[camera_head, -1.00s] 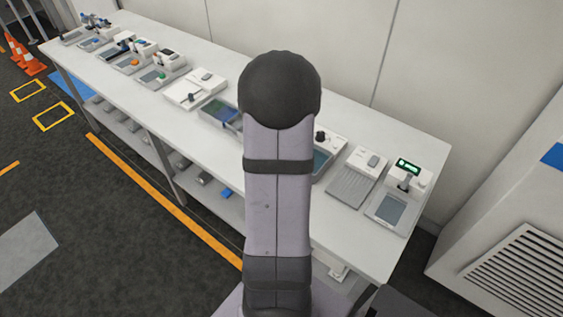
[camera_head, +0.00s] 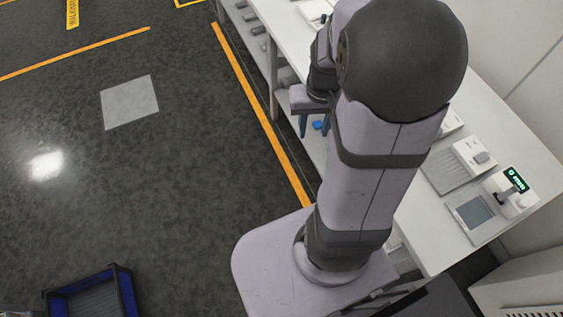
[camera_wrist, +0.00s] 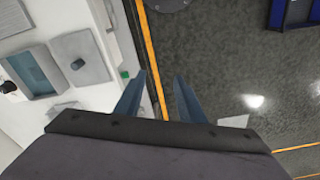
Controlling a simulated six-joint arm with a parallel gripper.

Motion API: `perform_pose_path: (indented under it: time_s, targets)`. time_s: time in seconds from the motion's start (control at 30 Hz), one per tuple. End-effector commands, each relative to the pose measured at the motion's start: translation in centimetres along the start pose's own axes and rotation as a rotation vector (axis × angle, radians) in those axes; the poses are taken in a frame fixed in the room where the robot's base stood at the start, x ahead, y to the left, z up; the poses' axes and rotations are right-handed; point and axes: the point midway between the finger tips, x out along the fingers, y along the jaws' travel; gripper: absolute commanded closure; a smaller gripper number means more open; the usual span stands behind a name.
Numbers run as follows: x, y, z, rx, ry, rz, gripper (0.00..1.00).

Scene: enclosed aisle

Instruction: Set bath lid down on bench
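My gripper (camera_wrist: 157,98) is open, its two blue fingers apart with nothing between them. It also shows in the head view (camera_head: 314,127), pointing down by the bench's front edge. In the wrist view a flat grey square plate with a dark knob (camera_wrist: 92,69), which looks like the bath lid, lies to the left of the fingers. It sits beside an open bath with a blue-grey inside (camera_wrist: 35,70); whether their edges touch is unclear. Both are on the white bench (camera_wrist: 62,22), apart from my gripper. In the head view my arm hides that part of the bench.
A device with a green display (camera_head: 515,180) and a ribbed plate unit (camera_head: 450,165) stand at the bench's near end. A lower shelf holds small items. An orange line (camera_head: 262,115) runs along the floor. A blue crate (camera_head: 92,295) stands at lower left. The floor between is clear.

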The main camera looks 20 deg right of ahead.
Motion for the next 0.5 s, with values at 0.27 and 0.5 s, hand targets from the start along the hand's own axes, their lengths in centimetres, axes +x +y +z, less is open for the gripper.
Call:
perform_pose_path:
  time_s: [0.27,0.5]
  targets:
    - [-0.3,-7.9,7.3,-0.267,-0.049,-0.006,0.64]
    - [-0.2,-9.2,9.8,-0.339,-0.065,-0.004,0.64]
